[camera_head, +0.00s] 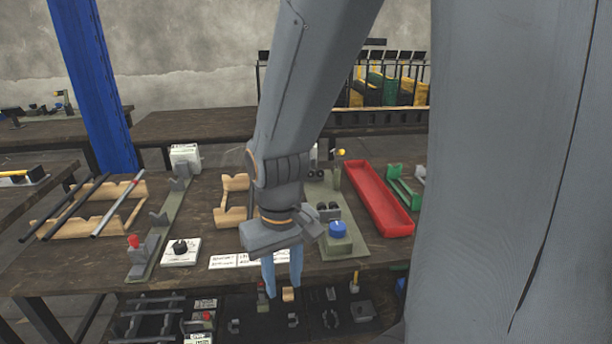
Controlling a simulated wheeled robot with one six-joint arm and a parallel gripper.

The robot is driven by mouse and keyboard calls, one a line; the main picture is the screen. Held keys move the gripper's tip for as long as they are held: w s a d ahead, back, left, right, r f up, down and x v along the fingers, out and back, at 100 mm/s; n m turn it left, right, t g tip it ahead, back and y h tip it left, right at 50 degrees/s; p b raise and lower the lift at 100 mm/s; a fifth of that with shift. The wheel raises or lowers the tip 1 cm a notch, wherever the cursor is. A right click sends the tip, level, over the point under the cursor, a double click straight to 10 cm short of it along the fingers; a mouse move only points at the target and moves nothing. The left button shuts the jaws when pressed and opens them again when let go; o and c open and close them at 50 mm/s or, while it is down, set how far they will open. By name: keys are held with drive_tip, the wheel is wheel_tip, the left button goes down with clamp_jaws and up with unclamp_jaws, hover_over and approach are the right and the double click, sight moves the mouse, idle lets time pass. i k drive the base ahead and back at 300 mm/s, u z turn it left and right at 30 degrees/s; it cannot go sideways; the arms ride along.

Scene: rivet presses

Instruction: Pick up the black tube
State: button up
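Two dark tubes lie side by side across a wooden rack (75,229) at the left of the workbench. The outer black tube (60,205) is farthest left, and the other black tube (76,206) lies just right of it. A grey tube with a red band (115,208) lies on the same rack, farther right. My gripper (282,280) points down near the bench's front edge, well right of the tubes. Its two blue fingers are apart, with nothing seen held between them.
A fixture with a red knob (134,241), a white dial box (181,251) and white labels (223,262) lie between rack and gripper. A blue-knobbed fixture (337,230) and red tray (378,200) are to the right. A blue post (92,85) rises behind the rack.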

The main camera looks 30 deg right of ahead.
sight(251, 201)
drive_tip(key=z, duration=0.1)
drive_tip(key=i, duration=0.1)
drive_tip(key=z, duration=0.15)
drive_tip(key=k, duration=1)
drive_tip(key=u, duration=0.85)
drive_tip(key=i, duration=1.75)
drive_tip(key=z, duration=0.6)
drive_tip(key=i, duration=0.45)
drive_tip(key=z, duration=0.25)
